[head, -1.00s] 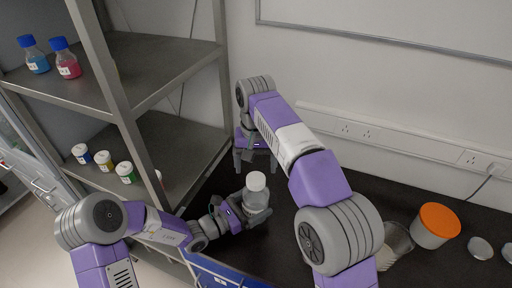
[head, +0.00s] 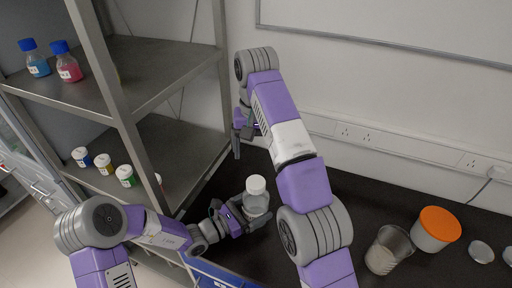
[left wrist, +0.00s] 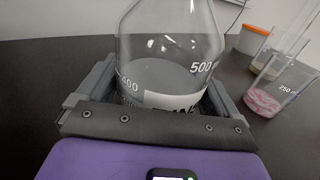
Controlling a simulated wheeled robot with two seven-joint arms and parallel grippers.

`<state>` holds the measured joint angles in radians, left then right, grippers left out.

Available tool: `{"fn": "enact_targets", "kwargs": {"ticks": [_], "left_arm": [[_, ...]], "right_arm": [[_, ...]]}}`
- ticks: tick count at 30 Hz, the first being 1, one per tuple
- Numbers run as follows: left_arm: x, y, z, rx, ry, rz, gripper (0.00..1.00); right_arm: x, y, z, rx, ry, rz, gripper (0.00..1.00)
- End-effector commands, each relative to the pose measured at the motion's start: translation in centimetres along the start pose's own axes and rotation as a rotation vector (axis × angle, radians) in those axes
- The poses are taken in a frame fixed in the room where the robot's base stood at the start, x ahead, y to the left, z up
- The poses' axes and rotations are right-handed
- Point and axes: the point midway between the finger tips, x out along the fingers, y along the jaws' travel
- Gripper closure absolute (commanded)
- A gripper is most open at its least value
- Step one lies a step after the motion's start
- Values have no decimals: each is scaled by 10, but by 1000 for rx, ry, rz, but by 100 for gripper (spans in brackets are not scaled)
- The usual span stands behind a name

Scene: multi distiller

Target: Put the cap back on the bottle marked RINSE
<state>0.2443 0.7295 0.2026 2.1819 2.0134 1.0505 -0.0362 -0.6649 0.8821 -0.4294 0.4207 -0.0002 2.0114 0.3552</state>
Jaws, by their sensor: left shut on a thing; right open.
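A clear bottle (head: 257,205) stands on the dark bench with a white cap (head: 256,185) on its top. My left gripper (head: 244,217) is shut on the bottle's body. In the left wrist view the bottle (left wrist: 170,55) is between the fingers; its white label (left wrist: 175,101) is partly hidden, so I cannot read the whole word. The bottle's top is out of that view. My right gripper (head: 240,138) is open, raised behind and above the bottle, clear of the cap. I cannot tell how tightly the cap sits.
A beaker (head: 388,250), an orange-lidded tub (head: 437,229) and a round silvery item (head: 481,251) are on the bench to the right. A metal shelf (head: 150,75) with blue-capped bottles and small jars stands at left. A blue crate (head: 215,276) is at the front.

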Motion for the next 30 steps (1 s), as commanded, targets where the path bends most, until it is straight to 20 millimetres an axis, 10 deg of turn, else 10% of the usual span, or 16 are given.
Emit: {"fn": "enact_targets", "kwargs": {"ticks": [4,5,14,30], "left_arm": [[0,0,0,0,0,0,91],[0,0,0,0,0,0,2],[-4,0,0,0,1,1,0],[-74,0,0,-1,0,2,0]], "right_arm": [[0,0,0,0,0,0,15],[0,0,0,0,0,0,15],[-1,0,0,0,0,-1,15],[-12,0,0,0,0,-1,15]]}}
